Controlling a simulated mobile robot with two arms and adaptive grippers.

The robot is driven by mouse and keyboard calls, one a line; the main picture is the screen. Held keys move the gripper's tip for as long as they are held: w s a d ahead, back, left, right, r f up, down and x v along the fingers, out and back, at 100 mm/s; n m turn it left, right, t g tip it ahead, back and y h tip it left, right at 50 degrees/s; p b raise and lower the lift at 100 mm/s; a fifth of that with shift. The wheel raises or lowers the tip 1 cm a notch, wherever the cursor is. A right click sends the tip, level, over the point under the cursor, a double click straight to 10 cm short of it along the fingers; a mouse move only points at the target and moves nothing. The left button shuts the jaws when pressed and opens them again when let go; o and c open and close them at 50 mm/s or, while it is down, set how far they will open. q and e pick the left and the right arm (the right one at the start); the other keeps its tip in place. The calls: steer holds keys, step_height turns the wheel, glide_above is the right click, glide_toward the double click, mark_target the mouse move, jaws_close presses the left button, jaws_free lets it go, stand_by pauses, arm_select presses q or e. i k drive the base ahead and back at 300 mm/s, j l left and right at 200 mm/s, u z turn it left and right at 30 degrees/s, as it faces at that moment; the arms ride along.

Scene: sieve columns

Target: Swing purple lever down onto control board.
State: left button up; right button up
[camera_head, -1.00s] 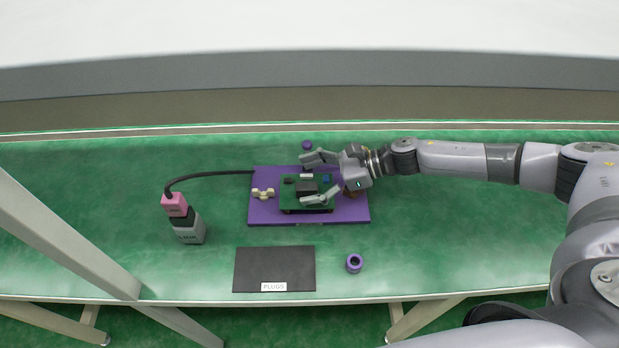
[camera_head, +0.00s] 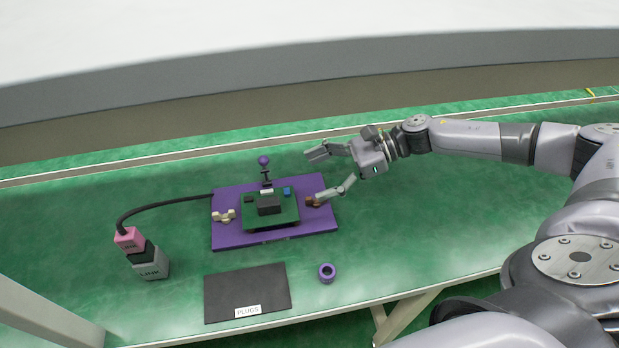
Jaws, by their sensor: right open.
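The purple lever (camera_head: 263,160) has a round purple knob on a dark stem. It stands up at the back edge of the green control board (camera_head: 285,218). The board carries a black block and lies on a purple base plate (camera_head: 225,240). My right gripper (camera_head: 320,177) is open and empty, to the right of the lever. Its fingers point left, one behind and one close to a brown part (camera_head: 310,201) at the plate's right side; I cannot tell if they touch. My left gripper is out of view.
A pink and grey plug unit (camera_head: 145,256) with a black cable stands left of the plate. A black mat (camera_head: 245,290) labelled PLUGS and a purple ring (camera_head: 327,272) lie in front. A cream wing-shaped part (camera_head: 224,215) sits on the plate. The green table is clear on the right.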

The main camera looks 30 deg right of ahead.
mark_target(263, 161)
steer(key=k, duration=1.5)
